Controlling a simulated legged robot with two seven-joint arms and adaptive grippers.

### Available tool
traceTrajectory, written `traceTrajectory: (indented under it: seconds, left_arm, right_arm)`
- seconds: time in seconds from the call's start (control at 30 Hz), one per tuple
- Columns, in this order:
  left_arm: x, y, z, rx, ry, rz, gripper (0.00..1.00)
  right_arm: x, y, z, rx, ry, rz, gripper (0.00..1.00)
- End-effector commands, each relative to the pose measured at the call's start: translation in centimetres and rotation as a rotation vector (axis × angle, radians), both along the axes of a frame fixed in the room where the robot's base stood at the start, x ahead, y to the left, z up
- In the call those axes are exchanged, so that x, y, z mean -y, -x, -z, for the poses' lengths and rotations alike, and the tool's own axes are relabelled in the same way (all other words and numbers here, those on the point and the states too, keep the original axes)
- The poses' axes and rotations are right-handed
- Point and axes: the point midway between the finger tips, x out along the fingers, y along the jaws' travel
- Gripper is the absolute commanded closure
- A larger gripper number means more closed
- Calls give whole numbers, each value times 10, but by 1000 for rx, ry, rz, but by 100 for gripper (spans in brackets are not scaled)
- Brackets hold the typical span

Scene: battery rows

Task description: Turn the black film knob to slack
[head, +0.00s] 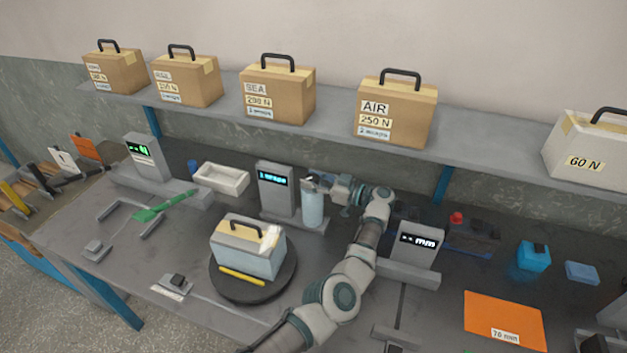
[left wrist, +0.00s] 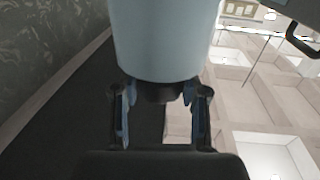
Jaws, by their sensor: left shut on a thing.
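The pale blue film roll (head: 313,208) stands upright on its stand beside a grey unit (head: 276,188) with a lit display that seems to read "1 wraps". My left gripper (head: 318,184) is at the top of the roll, its arm reaching up from the bottom of the head view. In the left wrist view the pale roll (left wrist: 165,40) fills the top. The black knob (left wrist: 160,93) sits at its end, between the two fingers of my left gripper (left wrist: 160,100), which is shut on it. The head view mostly hides the knob. My right gripper is not in view.
A case (head: 245,255) with a handle sits on a round black turntable (head: 255,293), left of my arm. A grey unit with an "mm" display (head: 418,241) stands close right of my arm. The shelf (head: 340,128) with several boxes runs above. A white tray (head: 221,178) lies left.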

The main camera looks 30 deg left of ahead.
Motion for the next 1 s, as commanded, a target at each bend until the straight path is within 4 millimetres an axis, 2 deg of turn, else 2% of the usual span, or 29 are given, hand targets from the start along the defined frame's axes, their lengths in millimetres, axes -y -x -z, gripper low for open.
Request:
traceTrajectory:
  seconds: [0.03,0.07,0.13,0.17,0.47,0.57,0.9,1.0]
  left_arm:
    - [1,0,6,-5,8,3,91]
    - [1,0,6,-5,8,3,51]
    - [1,0,5,-5,8,3,34]
    - [1,0,5,-4,7,3,30]
    - [1,0,0,0,2,2,30]
    - [1,0,-9,1,2,2,30]
    - [1,-1,-74,2,3,1,30]
    - [1,-2,-87,0,3,1,30]
  right_arm:
    - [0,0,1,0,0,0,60]
    - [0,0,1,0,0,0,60]
    - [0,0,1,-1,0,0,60]
    - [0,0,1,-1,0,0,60]
    - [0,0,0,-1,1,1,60]
    - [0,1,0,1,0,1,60]
    - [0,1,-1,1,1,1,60]
    - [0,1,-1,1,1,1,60]
